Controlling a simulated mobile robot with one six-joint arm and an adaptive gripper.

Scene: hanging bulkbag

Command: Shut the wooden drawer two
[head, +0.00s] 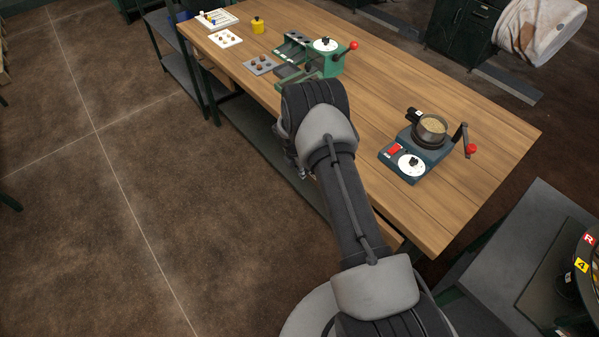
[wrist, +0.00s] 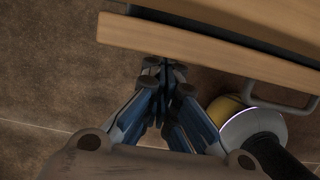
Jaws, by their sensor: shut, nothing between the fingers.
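A wooden drawer front (wrist: 200,47) crosses the top of the wrist view, with a grey bar handle (wrist: 282,104) at its right. A dark gap shows between it and the wooden edge above, so it seems to stand out a little. No number is visible on it. My gripper (wrist: 166,75) is shut and empty, its fingertips close to the drawer front's lower edge in the picture. I cannot tell whether they touch it. In the head view my arm hides most of the gripper and the table's near side.
The wooden workbench (head: 475,150) carries a green device with a red knob (head: 325,60), a blue-grey device with a pot and crank (head: 415,150), a small grey tray (head: 260,65) and a yellow weight (head: 257,25). A grey table (head: 535,220) stands at right.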

